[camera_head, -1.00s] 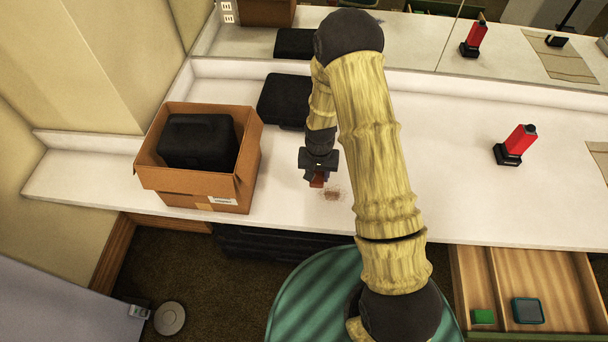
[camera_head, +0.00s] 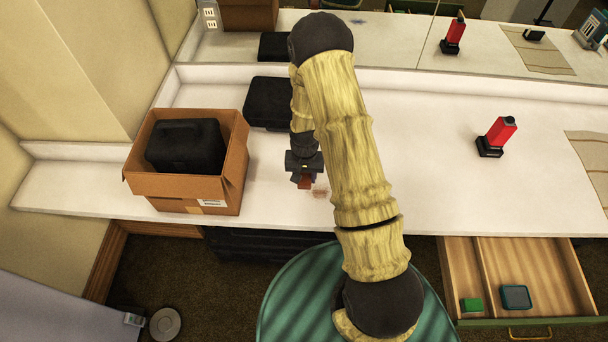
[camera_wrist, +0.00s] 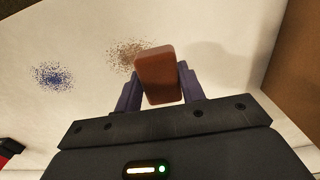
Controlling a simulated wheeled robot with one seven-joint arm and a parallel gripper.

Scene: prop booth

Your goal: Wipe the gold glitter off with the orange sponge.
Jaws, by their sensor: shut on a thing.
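My gripper (camera_wrist: 160,88) is shut on the orange sponge (camera_wrist: 160,75), which looks reddish-brown in this light. In the head view my gripper (camera_head: 304,168) points down over the white counter, with the sponge (camera_head: 305,182) below its fingers. The gold glitter (camera_wrist: 127,55) is a speckled brownish patch on the counter, just left of the sponge in the wrist view and partly hidden behind it. In the head view the glitter (camera_head: 320,192) is a faint patch right of the sponge. I cannot tell whether the sponge touches the counter.
A patch of blue glitter (camera_wrist: 52,76) lies farther left in the wrist view. A cardboard box (camera_head: 222,190) holding a black case (camera_head: 185,146) stands left of my gripper. Another black case (camera_head: 268,102) lies behind. A red bottle (camera_head: 499,133) stands right. An open drawer (camera_head: 545,265) juts out below.

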